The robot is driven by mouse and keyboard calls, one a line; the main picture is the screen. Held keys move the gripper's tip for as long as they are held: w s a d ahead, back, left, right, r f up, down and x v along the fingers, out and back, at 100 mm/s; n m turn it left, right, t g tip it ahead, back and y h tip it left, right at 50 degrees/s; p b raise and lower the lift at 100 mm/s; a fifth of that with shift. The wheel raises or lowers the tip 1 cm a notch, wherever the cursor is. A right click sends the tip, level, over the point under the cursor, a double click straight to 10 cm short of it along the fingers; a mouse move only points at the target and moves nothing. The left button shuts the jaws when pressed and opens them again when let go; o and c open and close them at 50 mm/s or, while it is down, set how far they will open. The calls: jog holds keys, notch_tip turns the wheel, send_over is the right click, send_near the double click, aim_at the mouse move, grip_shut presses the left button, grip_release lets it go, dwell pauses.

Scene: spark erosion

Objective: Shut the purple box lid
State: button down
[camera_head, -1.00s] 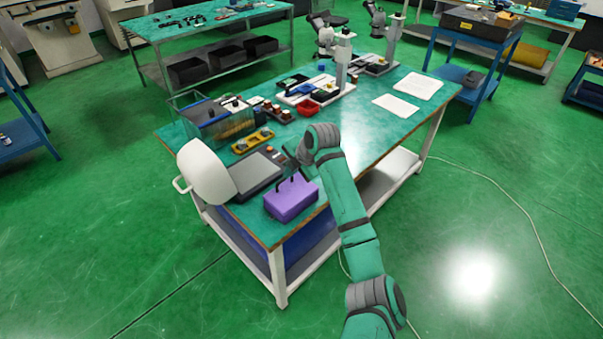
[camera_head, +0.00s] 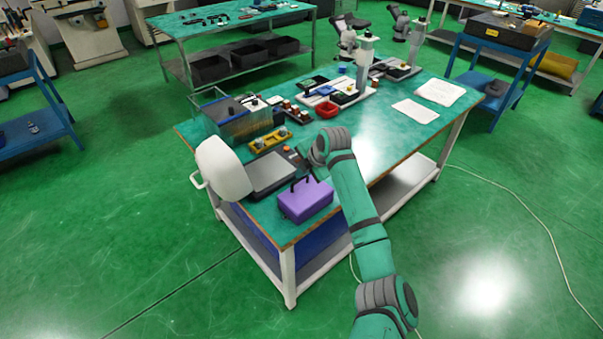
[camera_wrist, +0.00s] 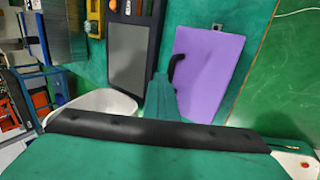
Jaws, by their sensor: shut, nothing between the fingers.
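The purple box (camera_head: 305,200) stands on the near corner of the green-topped workbench in the head view. Its lid lies flat over the box in that view; I cannot tell whether it is fully closed. A black handle rises at its back edge. The wrist view shows its broad purple face (camera_wrist: 212,72), with the dark handle on the left side and a small grey latch at the top. My gripper (camera_head: 303,167) is shut and empty, just behind and above the box; its fingertips are small and dark there, and I cannot tell whether they touch the handle.
A grey scale-like device (camera_head: 268,174) and a white rounded housing (camera_head: 222,168) stand left of the box. A yellow fixture (camera_head: 269,141), a glass tank (camera_head: 238,118) and a red tray (camera_head: 327,109) are farther back. The bench is clear toward the white papers (camera_head: 415,111).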

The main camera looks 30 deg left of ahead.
aim_at(305, 193)
notch_tip(305, 193, up, 14)
jog(key=s+d, duration=0.1)
jog(key=d, duration=0.1)
jog(key=shift+s+d+f, duration=0.15)
jog(key=shift+s+d, duration=0.05)
